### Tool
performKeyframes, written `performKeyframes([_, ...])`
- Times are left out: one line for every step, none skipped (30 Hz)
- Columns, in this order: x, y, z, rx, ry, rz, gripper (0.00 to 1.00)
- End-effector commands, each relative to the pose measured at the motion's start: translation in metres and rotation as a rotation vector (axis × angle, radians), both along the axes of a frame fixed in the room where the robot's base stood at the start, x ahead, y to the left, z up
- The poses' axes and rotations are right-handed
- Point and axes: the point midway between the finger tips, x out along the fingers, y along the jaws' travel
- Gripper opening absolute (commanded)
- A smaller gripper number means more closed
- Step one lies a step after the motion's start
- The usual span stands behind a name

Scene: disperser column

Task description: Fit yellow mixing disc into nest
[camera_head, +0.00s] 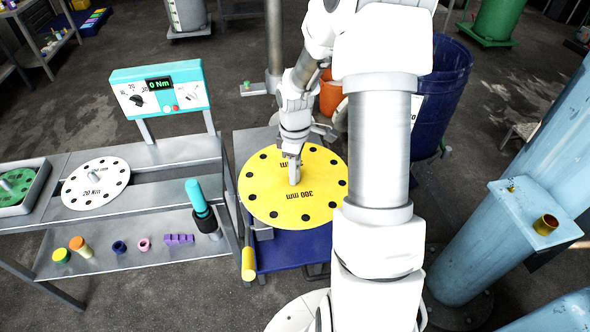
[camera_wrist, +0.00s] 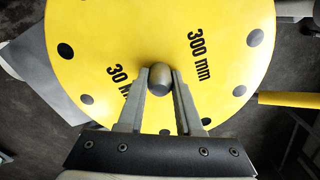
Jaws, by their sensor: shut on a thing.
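The yellow mixing disc (camera_head: 265,195) is a wide flat plate with dark holes around its rim and "300 mm" printed on it. It lies roughly level over a trolley in the head view and fills much of the wrist view (camera_wrist: 100,30). A grey upright knob (camera_wrist: 159,77) stands at its centre. My gripper (camera_head: 294,165) comes down from above, and its two fingers (camera_wrist: 160,82) close on the knob from either side. The disc hides what lies directly under it, and I cannot tell whether it touches a support. I cannot identify the nest in either view.
A trolley with a blue lower shelf (camera_head: 293,249) and a yellow handle (camera_head: 248,264) is under the disc. At left, a grey bench (camera_head: 150,152) holds a white disc (camera_head: 96,184), a green disc and a torque display. A pale blue column (camera_head: 470,240) stands at right.

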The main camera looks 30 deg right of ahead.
Motion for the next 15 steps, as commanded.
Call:
performKeyframes([0.0006, -0.0002, -0.0002, -0.001, -0.002, 0.000, 0.00])
performKeyframes([0.0006, -0.0002, -0.0005, -0.001, -0.002, 0.000, 0.00])
performKeyframes([0.0006, -0.0002, -0.0010, -0.001, -0.002, 0.000, 0.00])
performKeyframes([0.0006, -0.0002, -0.0013, -0.001, -0.002, 0.000, 0.00])
performKeyframes([0.0006, -0.0002, -0.0016, -0.001, -0.002, 0.000, 0.00])
performKeyframes([0.0006, -0.0002, -0.0021, -0.001, -0.002, 0.000, 0.00])
performKeyframes([0.0006, -0.0002, -0.0024, -0.001, -0.002, 0.000, 0.00])
performKeyframes([0.0006, -0.0002, -0.0028, -0.001, -0.002, 0.000, 0.00])
performKeyframes([0.0006, -0.0002, -0.0032, -0.001, -0.002, 0.000, 0.00])
performKeyframes([0.0006, -0.0002, -0.0035, -0.001, -0.002, 0.000, 0.00])
performKeyframes([0.0006, -0.0001, -0.0039, -0.001, -0.002, 0.000, 0.00])
performKeyframes([0.0006, -0.0002, -0.0043, -0.001, -0.002, 0.000, 0.00])
performKeyframes([0.0006, -0.0002, -0.0039, -0.001, -0.002, 0.000, 0.38])
performKeyframes([0.0006, -0.0002, -0.0037, -0.001, -0.002, 0.000, 0.43])
performKeyframes([0.0006, -0.0001, -0.0038, -0.001, -0.002, 0.000, 0.50])
